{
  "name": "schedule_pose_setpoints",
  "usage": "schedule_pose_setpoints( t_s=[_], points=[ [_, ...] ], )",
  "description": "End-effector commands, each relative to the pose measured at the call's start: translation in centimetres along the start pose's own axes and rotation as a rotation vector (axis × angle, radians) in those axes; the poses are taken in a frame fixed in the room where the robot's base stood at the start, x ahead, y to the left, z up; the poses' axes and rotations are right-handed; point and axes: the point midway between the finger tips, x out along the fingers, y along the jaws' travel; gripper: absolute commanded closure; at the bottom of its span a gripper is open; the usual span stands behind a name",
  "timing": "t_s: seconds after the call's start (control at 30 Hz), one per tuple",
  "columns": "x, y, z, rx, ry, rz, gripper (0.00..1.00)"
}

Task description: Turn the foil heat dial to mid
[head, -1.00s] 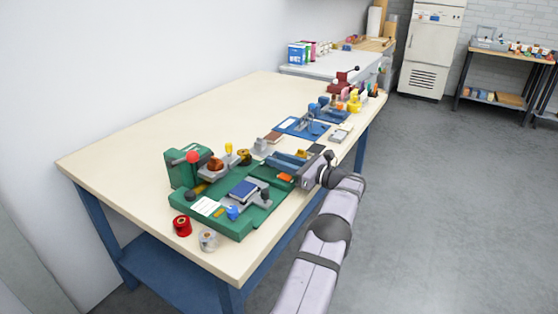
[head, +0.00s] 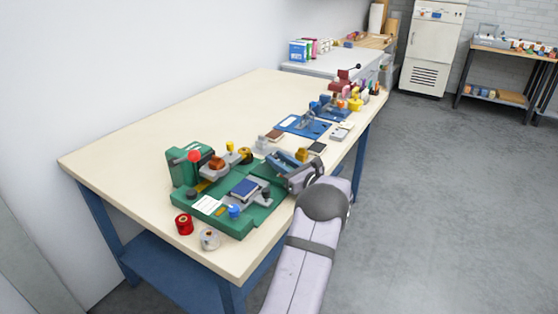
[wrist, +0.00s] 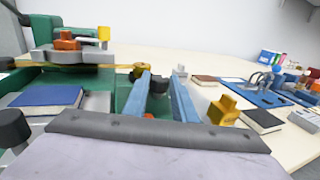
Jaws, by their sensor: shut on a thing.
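The green foil press (head: 240,228) stands on the near part of the bench, with a red ball knob (head: 194,156), a black knob (head: 192,193) and a blue knob (head: 234,211). A dark blue book (head: 245,187) lies on its bed and shows at left in the wrist view (wrist: 45,96). My gripper (head: 277,158) is at the press's right end. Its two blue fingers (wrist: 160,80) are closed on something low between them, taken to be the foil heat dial. The fingers and wrist hide it, so its pointer and setting cannot be read.
A yellow block (wrist: 226,108) and a dark book (wrist: 263,121) lie close to the right of my fingers. A brown block (wrist: 205,80) and a blue mat (head: 304,126) lie beyond. Red (head: 184,224) and silver (head: 209,238) rolls stand near the front edge. The bench's left part is clear.

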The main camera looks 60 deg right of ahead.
Motion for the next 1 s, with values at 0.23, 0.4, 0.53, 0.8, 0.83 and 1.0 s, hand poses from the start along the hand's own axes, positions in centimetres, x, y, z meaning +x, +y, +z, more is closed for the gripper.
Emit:
schedule_pose_setpoints(
  t_s=[0.23,0.4,0.53,0.8,0.83,1.0],
  points=[
    [0.03,0.49,-0.38,0.002,0.003,-0.106,0.98],
    [0.06,0.63,-0.34,0.001,0.002,-0.165,0.98],
    [0.05,0.65,-0.32,0.001,0.003,-0.193,0.98],
    [0.05,0.64,-0.21,0.002,0.003,-0.212,0.98],
    [0.05,0.64,-0.21,0.002,0.003,-0.212,0.98],
    [0.06,0.64,-0.2,0.002,0.003,-0.212,0.98]
  ],
)
